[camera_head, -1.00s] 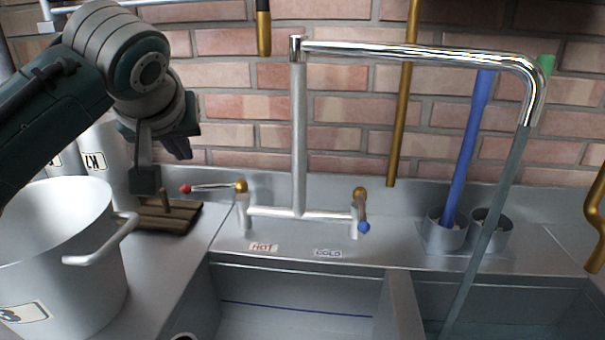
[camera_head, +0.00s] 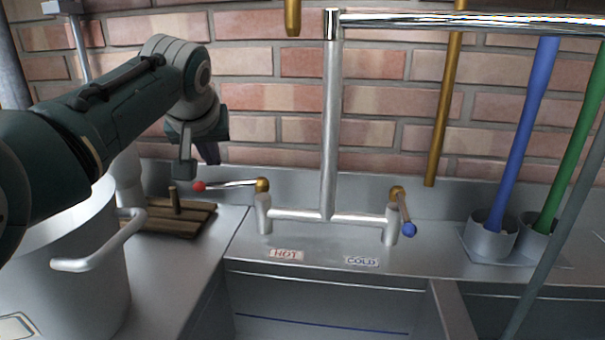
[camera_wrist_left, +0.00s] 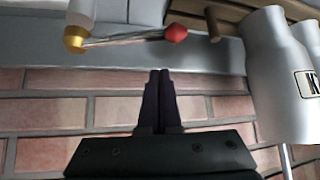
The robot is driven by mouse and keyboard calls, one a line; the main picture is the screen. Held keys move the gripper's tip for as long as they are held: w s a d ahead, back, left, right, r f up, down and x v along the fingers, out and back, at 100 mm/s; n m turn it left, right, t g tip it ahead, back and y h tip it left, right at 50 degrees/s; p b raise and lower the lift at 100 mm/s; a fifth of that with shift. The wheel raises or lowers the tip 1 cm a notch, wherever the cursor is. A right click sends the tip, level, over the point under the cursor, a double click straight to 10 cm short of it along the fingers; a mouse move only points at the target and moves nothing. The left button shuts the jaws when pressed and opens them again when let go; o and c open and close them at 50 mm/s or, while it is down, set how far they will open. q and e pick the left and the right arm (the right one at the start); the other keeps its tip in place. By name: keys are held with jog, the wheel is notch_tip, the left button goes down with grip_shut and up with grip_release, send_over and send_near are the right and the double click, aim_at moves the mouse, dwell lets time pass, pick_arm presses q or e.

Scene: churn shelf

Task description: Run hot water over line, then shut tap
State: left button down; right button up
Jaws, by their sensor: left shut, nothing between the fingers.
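The hot lever (camera_head: 230,184), with a red knob (camera_head: 198,186), points left from its brass pivot; it also shows in the left wrist view (camera_wrist_left: 125,38). The cold lever (camera_head: 404,215), with a blue knob, points toward the front. The tap's chrome spout (camera_head: 470,20) runs out of view to the right. A grey translucent column (camera_head: 560,210), which looks like running water, falls at the right. A blue line (camera_head: 320,323) crosses the basin wall. My left gripper (camera_head: 210,158) is shut and empty, above the red knob and apart from it; its fingers show in the left wrist view (camera_wrist_left: 160,75).
A large metal pot (camera_head: 75,270) stands at the left under my arm. A wooden slatted board (camera_head: 180,217) with a peg lies behind it. Blue (camera_head: 522,140) and green (camera_head: 575,150) poles stand in metal cups. A brass pipe (camera_head: 445,100) hangs before the brick wall.

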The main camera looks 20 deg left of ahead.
pick_arm(q)
jog(key=shift+s+d+f+p, duration=0.4)
jog(key=shift+s+f+p, duration=0.1)
jog(key=shift+s, duration=0.15)
jog(key=shift+s+d+f+p, duration=0.35)
jog(key=shift+s+d+f, duration=0.1)
jog(key=shift+s, duration=0.2)
pick_arm(e)
jog(key=shift+r, duration=0.65)
pick_arm(q)
jog(key=shift+a, duration=0.1)
